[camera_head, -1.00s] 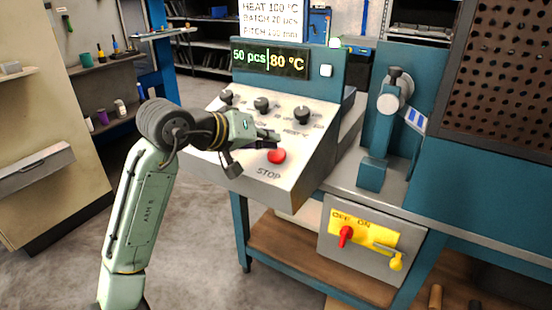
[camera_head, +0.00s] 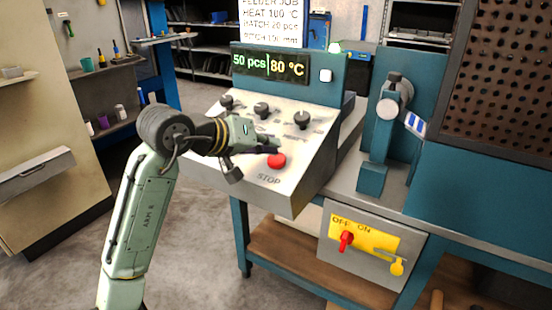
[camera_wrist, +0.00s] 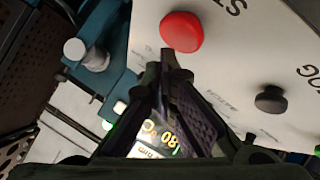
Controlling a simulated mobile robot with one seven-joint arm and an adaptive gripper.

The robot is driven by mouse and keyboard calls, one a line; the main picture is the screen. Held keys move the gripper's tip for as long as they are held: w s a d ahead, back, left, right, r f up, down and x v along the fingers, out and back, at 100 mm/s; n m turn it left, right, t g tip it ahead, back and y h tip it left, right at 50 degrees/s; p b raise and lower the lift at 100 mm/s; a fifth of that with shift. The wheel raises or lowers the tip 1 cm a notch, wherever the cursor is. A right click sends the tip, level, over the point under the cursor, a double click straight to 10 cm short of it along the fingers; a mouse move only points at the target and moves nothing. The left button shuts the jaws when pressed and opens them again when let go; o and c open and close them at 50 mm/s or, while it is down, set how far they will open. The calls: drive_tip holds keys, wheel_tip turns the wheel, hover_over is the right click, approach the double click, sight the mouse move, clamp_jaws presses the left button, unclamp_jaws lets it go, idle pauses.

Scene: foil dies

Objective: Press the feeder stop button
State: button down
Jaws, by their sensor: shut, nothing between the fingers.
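The red stop button (camera_head: 277,161) is a round knob on the sloped face of the grey control console, above the word STOP. It also shows in the wrist view (camera_wrist: 182,32), at the top just beyond my fingertips. My gripper (camera_head: 272,149) is shut and empty. Its fingertips are just above the button in the head view. In the wrist view my fingertips (camera_wrist: 174,62) lie close below the button's edge. I cannot tell whether they touch it. The display (camera_head: 270,65) reads 50 pcs and 80 °C.
Dark knobs (camera_head: 302,120) stand on the console face (camera_head: 215,160) behind my gripper. A teal press (camera_head: 372,178) with a lever stands to the right. Below it is a yellow OFF/ON panel (camera_head: 372,236) with a red switch (camera_head: 346,240). Open floor lies at the left.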

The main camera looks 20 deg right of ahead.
drive_tip(key=shift+f, duration=0.15)
drive_tip(key=shift+d+f, duration=0.1)
drive_tip(key=shift+f, duration=0.15)
drive_tip(key=shift+w+d+f, duration=0.15)
drive_tip(key=shift+f, duration=0.4)
idle(1.0)
drive_tip(key=shift+s+a+r+p, duration=0.1)
drive_tip(key=shift+a+r+p, duration=0.05)
drive_tip(key=shift+r+p, duration=0.3)
drive_tip(key=shift+s+a+r+p, duration=0.1)
drive_tip(key=shift+r+p, duration=0.15)
drive_tip(key=shift+r, duration=0.25)
drive_tip(key=r+p, duration=0.3)
drive_tip(key=s+a+r+p, duration=0.1)
drive_tip(key=shift+a+r, duration=0.1)
drive_tip(key=shift+r, duration=0.3)
idle(0.6)
